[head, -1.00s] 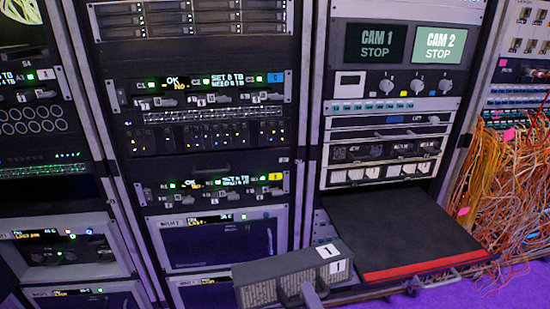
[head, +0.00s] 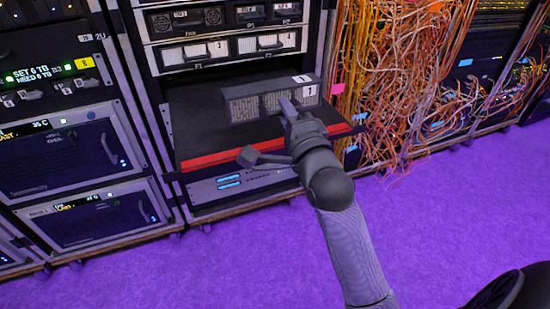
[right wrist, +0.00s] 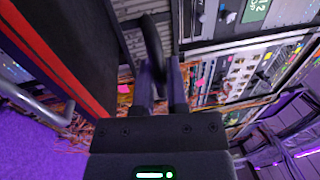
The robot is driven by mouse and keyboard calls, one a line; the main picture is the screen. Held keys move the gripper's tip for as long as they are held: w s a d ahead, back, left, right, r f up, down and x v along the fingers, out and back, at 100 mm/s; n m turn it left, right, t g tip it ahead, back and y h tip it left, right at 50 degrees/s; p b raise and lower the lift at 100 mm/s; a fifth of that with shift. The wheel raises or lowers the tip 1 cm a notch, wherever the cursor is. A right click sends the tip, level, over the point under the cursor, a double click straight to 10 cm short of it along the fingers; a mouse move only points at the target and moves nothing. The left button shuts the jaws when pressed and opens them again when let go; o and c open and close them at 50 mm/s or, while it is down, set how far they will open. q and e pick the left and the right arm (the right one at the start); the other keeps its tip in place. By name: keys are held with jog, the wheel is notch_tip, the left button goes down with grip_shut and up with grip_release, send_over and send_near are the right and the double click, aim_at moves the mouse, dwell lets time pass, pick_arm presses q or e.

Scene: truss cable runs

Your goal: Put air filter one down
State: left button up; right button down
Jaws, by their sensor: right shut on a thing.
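Air filter one (head: 245,107) is a dark grey box with pale mesh panels, a front handle and white labels marked 1. My right gripper (head: 287,108) is shut on its front handle. The filter is over the black pulled-out shelf (head: 200,130) with a red front edge; whether its underside touches the shelf I cannot tell. In the right wrist view the fingers (right wrist: 164,85) close on the dark handle, and the shelf's red edge (right wrist: 62,60) runs along the left. My left gripper is not in view.
Above the shelf are rack slots with two white-panelled filters (head: 235,47). Tangled orange cables (head: 400,80) hang right of the shelf. A rack with display units (head: 70,155) stands to the left. The purple floor (head: 440,220) in front is clear.

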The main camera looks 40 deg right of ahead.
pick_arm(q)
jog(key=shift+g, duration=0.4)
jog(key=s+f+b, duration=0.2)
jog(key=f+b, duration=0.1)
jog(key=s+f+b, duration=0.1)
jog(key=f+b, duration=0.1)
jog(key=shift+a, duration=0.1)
pick_arm(e)
notch_tip(320, 180, down, 8)
jog(key=shift+f, duration=0.25)
jog(key=c, duration=1)
grip_release()
jog(key=o, duration=0.3)
jog(key=shift+o, duration=0.2)
